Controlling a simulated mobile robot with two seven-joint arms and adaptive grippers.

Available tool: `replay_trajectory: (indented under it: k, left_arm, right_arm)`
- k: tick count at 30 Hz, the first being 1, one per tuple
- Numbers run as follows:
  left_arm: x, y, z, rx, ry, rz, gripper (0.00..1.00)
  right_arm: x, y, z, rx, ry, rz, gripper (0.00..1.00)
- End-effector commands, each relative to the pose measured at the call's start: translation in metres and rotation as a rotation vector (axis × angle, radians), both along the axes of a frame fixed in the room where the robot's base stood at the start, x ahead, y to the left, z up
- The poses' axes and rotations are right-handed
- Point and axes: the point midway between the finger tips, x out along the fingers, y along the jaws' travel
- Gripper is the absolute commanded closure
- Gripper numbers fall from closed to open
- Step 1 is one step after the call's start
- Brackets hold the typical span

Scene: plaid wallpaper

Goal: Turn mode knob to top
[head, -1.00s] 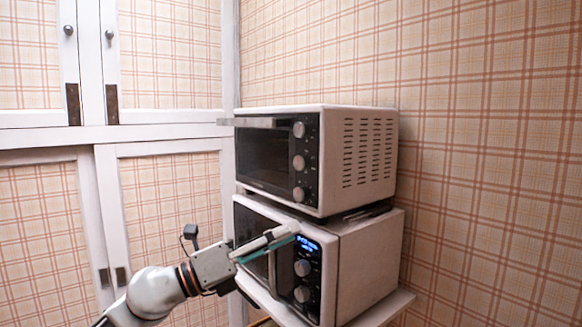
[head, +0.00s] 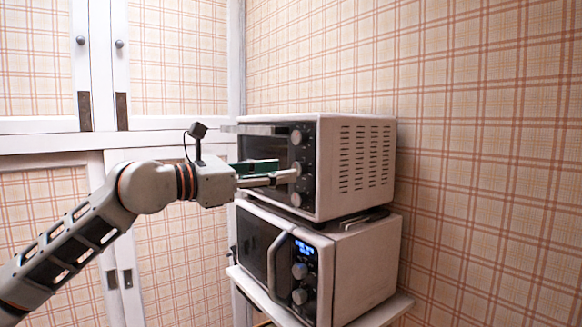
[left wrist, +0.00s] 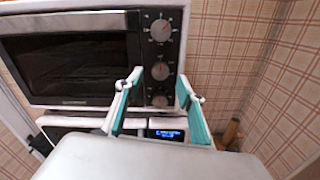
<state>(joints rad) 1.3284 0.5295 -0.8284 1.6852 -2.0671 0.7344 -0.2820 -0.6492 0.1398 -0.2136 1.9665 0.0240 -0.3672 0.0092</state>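A white toaster oven (head: 357,165) with a dark front panel sits on top of a microwave. Its panel has three round knobs in a column: the upper knob (left wrist: 161,30), the middle knob (left wrist: 160,71) and the lower knob (left wrist: 159,101). I cannot read which one is the mode knob. My left gripper (head: 284,170) is at the panel, about level with the middle knob. In the left wrist view its two teal-padded fingers (left wrist: 160,82) are apart, with the middle and lower knobs showing between them. Contact with a knob cannot be told. My right gripper is out of view.
The microwave (head: 362,265) below has a lit blue display (head: 304,247), two knobs and a door handle (head: 274,262). It stands on a white shelf (head: 390,312). White cabinet doors (head: 172,135) are at the left; a plaid wall is behind.

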Motion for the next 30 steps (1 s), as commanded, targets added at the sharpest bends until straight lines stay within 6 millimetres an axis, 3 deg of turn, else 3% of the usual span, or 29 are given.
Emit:
replay_trajectory:
  k: [8,19,24,30]
  left_arm:
    - [0.021,-0.029,0.001,-0.002,0.002,-0.002,0.62]
    - [0.025,-0.034,0.000,-0.002,0.001,-0.001,0.62]
    - [0.025,-0.034,0.000,-0.002,0.001,0.000,1.00]
    - [0.025,-0.034,0.000,0.000,-0.002,0.000,1.00]
  right_arm:
    - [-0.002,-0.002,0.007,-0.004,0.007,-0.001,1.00]
    - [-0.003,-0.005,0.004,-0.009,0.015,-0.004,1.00]
    - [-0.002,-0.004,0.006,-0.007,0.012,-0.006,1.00]
    - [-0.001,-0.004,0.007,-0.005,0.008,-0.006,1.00]
